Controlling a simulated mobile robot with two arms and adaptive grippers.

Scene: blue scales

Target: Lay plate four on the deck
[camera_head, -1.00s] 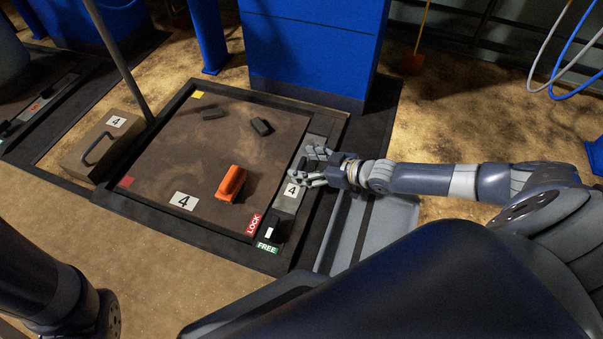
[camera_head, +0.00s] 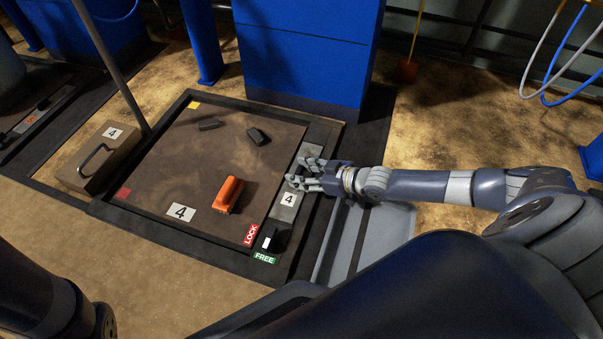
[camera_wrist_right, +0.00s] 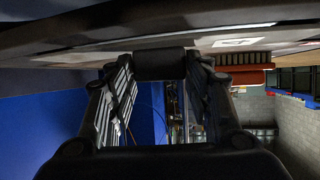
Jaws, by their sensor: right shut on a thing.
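In the right wrist view the dark handle (camera_wrist_right: 165,64) lies between the fingers.
A black lever (camera_head: 270,239) sits between the LOCK and FREE labels. A handled block (camera_head: 105,158) marked 4 stands left. A blue column (camera_head: 305,50) rises behind.

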